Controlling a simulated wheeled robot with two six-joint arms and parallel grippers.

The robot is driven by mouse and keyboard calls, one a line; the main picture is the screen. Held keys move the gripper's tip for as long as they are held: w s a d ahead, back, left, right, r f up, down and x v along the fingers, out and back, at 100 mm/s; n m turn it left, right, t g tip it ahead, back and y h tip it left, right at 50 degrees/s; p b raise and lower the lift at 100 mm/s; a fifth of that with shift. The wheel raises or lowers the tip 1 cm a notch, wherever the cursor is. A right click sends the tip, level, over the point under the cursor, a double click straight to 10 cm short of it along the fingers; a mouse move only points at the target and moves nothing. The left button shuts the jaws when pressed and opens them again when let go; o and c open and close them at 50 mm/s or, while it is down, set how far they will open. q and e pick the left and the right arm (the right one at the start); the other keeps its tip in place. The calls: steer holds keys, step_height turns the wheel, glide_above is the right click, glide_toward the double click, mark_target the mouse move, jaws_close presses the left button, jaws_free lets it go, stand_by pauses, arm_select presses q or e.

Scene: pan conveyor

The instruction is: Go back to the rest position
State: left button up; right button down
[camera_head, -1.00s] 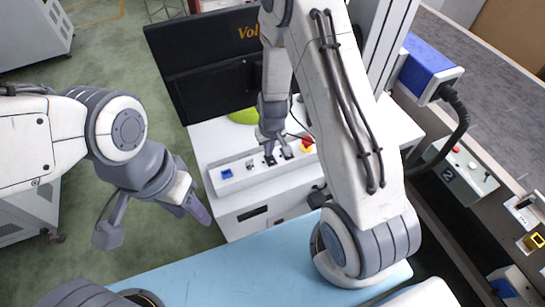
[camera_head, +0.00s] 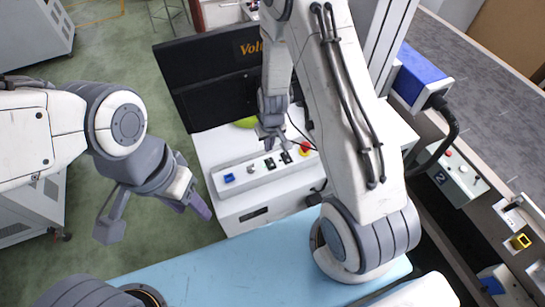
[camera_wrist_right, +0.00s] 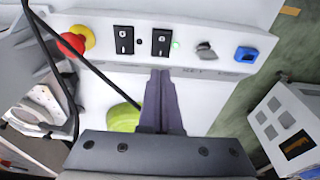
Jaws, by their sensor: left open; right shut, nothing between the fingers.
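My left gripper (camera_head: 153,222) hangs open and empty over the green floor, left of the white console. My right gripper (camera_head: 270,142) is shut and empty, just behind the switch row of the console's control panel (camera_head: 262,172). In the right wrist view its closed dark fingers (camera_wrist_right: 160,76) point at the panel's edge, below two black rocker switches (camera_wrist_right: 142,41). A gap shows between the fingertips and the switches in the head view. A small green light (camera_wrist_right: 176,43) glows beside one switch. No rest position is marked in view.
The panel also bears a red and yellow emergency button (camera_wrist_right: 77,40), a grey knob (camera_wrist_right: 206,51) and a blue switch (camera_wrist_right: 246,54). A blue surface (camera_head: 215,263) lies in front. A conveyor belt (camera_head: 500,105) runs at right.

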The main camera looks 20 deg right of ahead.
steer(key=shift+r+p, duration=0.45)
steer(key=shift+r, duration=0.3)
steer(key=s+a+r+n+y+b, duration=0.1)
steer(key=s+a+r+n, duration=0.15)
steer(key=a+r, duration=0.3)
steer(key=s+a+r+n+b, duration=0.1)
steer(key=s+a+r, duration=0.3)
steer(key=a+r, duration=0.15)
steer(key=s+a+r+n+g+b, duration=0.1)
steer(key=s+r, duration=0.3)
steer(key=s, duration=0.4)
steer(key=s+a+r+n+b, duration=0.1)
steer(key=s+r, duration=0.3)
steer(key=s, duration=0.5)
steer(key=shift+r+n+g, duration=0.4)
steer(key=shift+n, duration=0.25)
